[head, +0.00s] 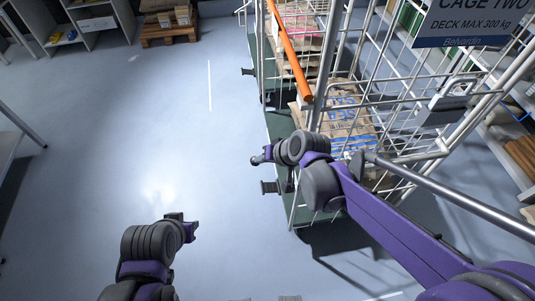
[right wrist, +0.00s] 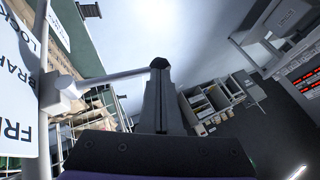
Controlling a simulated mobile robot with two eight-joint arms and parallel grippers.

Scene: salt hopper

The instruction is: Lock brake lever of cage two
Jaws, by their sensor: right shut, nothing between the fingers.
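Cage two, a wire roll cage (head: 375,100), stands at the upper right of the head view; its sign (head: 475,22) reads CAGE TWO. In the right wrist view, a white plate (right wrist: 18,110) at the left edge carries partly cut-off lettering about FREE, BRAKE and LOCK. Beside it, a pale rod (right wrist: 115,76) runs from a white block (right wrist: 62,90) toward my right gripper (right wrist: 158,70); contact is unclear. My right gripper (head: 258,158) is shut and empty at the cage's near left side. My left gripper (head: 185,225) is low over open floor; its jaw opening is unclear.
Sacks (head: 345,115) lie on the cage's green deck (head: 280,125). An orange bar (head: 290,50) slopes along the cage. A grey padlock-like part (head: 447,105) hangs at right. A loaded pallet (head: 168,30) and shelving (head: 65,28) stand far back. The floor (head: 140,120) at left is clear.

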